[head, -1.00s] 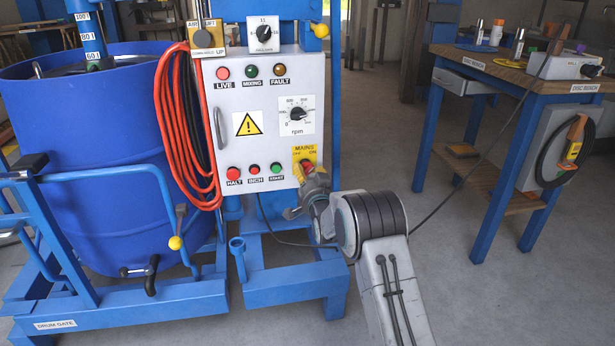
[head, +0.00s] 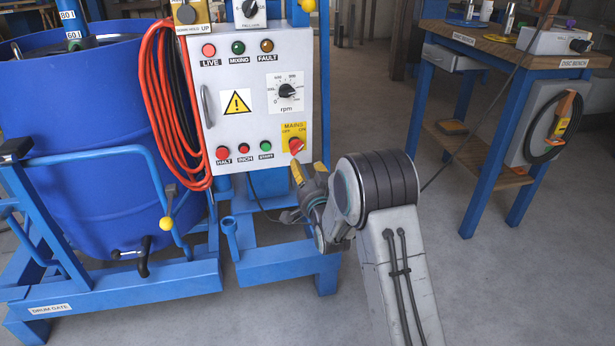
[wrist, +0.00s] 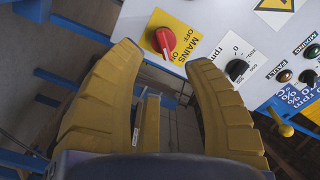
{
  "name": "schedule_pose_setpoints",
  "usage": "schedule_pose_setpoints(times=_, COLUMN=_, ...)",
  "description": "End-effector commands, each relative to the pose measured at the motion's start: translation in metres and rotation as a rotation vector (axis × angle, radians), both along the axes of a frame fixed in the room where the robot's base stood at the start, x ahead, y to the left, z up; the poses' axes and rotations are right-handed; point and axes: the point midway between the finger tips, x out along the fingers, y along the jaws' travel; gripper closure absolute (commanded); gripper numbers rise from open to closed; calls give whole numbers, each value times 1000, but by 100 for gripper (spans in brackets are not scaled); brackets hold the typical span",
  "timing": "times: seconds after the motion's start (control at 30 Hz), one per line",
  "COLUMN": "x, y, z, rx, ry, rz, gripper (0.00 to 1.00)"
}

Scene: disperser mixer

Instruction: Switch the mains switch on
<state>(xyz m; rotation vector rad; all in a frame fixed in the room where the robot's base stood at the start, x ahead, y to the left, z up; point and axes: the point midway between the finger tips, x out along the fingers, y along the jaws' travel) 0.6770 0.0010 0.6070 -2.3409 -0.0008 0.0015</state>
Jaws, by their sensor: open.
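The mains switch is a red rotary knob (head: 296,146) on a yellow plate marked MAINS, OFF and ON, at the lower right of the control panel (head: 222,130). In the head view its handle slants up toward the ON side. The knob also shows in the wrist view (wrist: 164,42), near the top middle, uncovered. My gripper (head: 296,172) is just below the knob in the head view. In the wrist view its two yellow fingers (wrist: 165,52) are spread apart with nothing between them, and the knob appears beyond their tips. Any small gap to the knob is hard to judge.
HALT (head: 222,153), INCH (head: 244,148) and START (head: 265,146) buttons sit left of the switch. A speed dial (head: 288,91) is above it. Blue frame legs (head: 328,270) stand below. The disc bench (head: 560,62) is at right, with open floor between.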

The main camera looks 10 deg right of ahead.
Motion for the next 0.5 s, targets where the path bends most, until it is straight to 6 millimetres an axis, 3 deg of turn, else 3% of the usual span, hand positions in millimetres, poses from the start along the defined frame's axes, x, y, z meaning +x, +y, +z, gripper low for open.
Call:
schedule_pose_setpoints(times=0.2, x=-16, y=0, z=0, rx=0, ry=0, rz=0, gripper=54)
schedule_pose_setpoints(times=0.5, x=-21, y=0, z=0, rx=0, ry=0, rz=0, gripper=54)
